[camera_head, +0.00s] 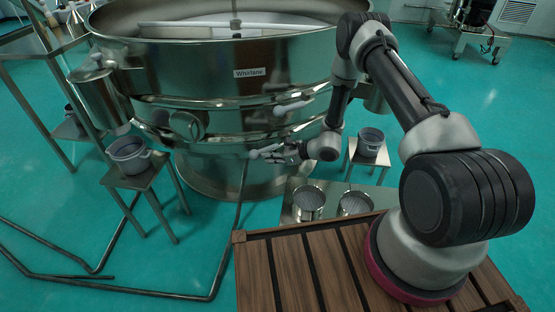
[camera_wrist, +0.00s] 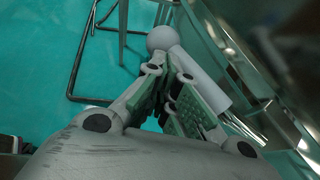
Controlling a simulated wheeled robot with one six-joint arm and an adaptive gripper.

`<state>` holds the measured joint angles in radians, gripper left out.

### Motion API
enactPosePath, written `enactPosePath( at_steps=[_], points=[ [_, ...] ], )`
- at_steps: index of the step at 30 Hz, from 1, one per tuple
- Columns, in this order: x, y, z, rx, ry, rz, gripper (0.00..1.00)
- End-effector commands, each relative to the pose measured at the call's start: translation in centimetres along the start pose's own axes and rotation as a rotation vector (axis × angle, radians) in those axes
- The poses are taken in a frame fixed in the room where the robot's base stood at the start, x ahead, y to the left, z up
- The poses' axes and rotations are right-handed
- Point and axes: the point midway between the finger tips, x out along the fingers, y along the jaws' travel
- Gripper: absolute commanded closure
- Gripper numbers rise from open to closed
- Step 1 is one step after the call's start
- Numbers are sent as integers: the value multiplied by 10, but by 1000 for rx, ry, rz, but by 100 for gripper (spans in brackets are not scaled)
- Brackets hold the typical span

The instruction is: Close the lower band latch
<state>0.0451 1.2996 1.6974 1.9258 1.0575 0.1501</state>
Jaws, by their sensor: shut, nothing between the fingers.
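The round steel sieve (camera_head: 225,85) stands at the left of centre, with bands around its body. The lower band latch is a grey handle with a ball end (camera_head: 256,153), low on the sieve's front. In the wrist view, the latch handle (camera_wrist: 207,82) and its ball lie just beyond my fingertips, very close; I cannot tell if they touch. My gripper (camera_head: 277,153) is at the lower band beside the latch handle. In the wrist view, my gripper (camera_wrist: 166,72) has its green-padded fingers together, with nothing held. The latch's hinge end is hidden.
An upper band latch handle (camera_head: 293,107) is above my gripper. Pots stand on a left stool (camera_head: 143,178) and on a right stool (camera_head: 366,160). Two round sieve cups (camera_head: 307,201) sit on a steel surface below. A slatted wooden platform (camera_head: 300,265) is in front.

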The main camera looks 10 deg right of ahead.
Motion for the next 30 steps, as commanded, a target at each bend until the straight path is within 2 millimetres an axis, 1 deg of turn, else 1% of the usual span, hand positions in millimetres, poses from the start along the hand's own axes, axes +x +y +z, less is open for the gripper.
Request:
enactPosePath(
  at_steps=[6,12,30],
  points=[
    [14,-4,7,-1,-1,1,100],
    [20,-7,10,1,0,0,100],
    [22,-8,11,1,0,0,100]
  ],
)
